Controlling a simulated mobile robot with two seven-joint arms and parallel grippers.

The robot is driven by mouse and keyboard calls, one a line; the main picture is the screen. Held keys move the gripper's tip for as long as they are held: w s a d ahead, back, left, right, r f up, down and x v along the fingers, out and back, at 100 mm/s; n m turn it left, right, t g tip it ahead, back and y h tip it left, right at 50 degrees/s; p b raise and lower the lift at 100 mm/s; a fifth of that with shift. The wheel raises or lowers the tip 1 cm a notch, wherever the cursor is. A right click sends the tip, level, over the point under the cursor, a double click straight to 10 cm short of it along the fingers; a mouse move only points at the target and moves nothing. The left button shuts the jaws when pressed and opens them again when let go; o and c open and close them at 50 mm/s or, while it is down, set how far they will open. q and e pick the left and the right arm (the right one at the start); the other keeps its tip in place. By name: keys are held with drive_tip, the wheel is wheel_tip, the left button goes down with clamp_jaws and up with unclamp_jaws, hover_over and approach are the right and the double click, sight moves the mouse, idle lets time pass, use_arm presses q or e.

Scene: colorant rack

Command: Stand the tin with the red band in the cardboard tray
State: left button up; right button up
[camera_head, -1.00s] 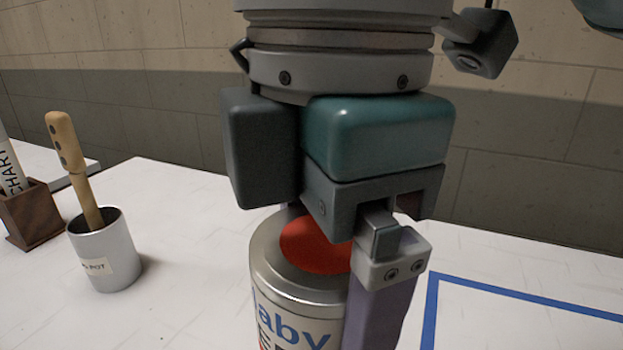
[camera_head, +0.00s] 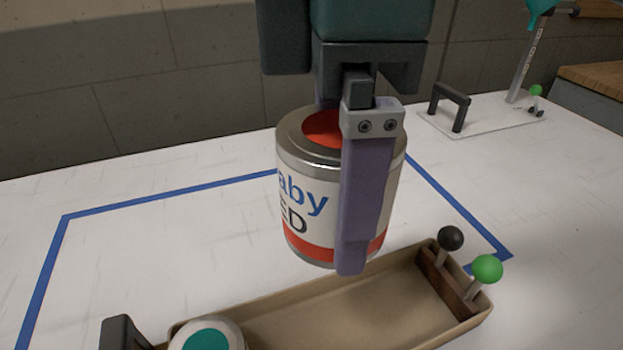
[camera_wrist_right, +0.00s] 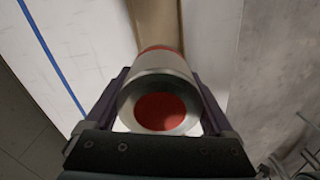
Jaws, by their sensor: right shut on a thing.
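The tin with the red band (camera_head: 312,215) is upright in the head view, with a white label, a red band near its base and a red disc on its lid. My right gripper (camera_head: 350,225) is shut on it from above, one purple finger down its near side; the other finger is mostly hidden. The tin appears held up at the far rim of the cardboard tray (camera_head: 340,318), overlapping that rim in the picture. How high it is I cannot tell. The right wrist view shows the tin's lid (camera_wrist_right: 160,111) between both fingers. My left gripper is not in view.
A tin with a teal lid disc (camera_head: 207,337) stands in the tray's left end. A block with a black knob (camera_head: 451,238) and a green knob (camera_head: 487,268) fills its right end. The tray's middle is clear. A blue tape outline (camera_head: 170,200) marks the table.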

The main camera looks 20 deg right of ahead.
drive_tip(key=f, duration=0.1)
drive_tip(key=f+b, duration=0.1)
drive_tip(key=f, duration=0.1)
drive_tip(key=shift+s+d, duration=0.15)
drive_tip(key=shift+d, duration=0.15)
use_arm(q)
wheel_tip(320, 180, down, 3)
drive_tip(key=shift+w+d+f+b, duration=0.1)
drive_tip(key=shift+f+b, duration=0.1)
drive_tip(key=shift+b, duration=1)
use_arm(e)
hover_over(329, 340)
wheel_tip(329, 340, down, 13)
drive_tip(key=shift+r, duration=0.1)
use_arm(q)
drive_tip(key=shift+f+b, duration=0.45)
use_arm(e)
drive_tip(key=shift+f, duration=2.15)
drive_tip(key=o, duration=1.2)
drive_tip(key=shift+f, duration=0.15)
drive_tip(key=shift+o, duration=0.2)
use_arm(q)
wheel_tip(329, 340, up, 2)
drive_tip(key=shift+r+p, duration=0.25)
drive_tip(key=shift+p, duration=1)
use_arm(e)
wheel_tip(329, 340, up, 12)
drive_tip(key=shift+r, duration=0.2)
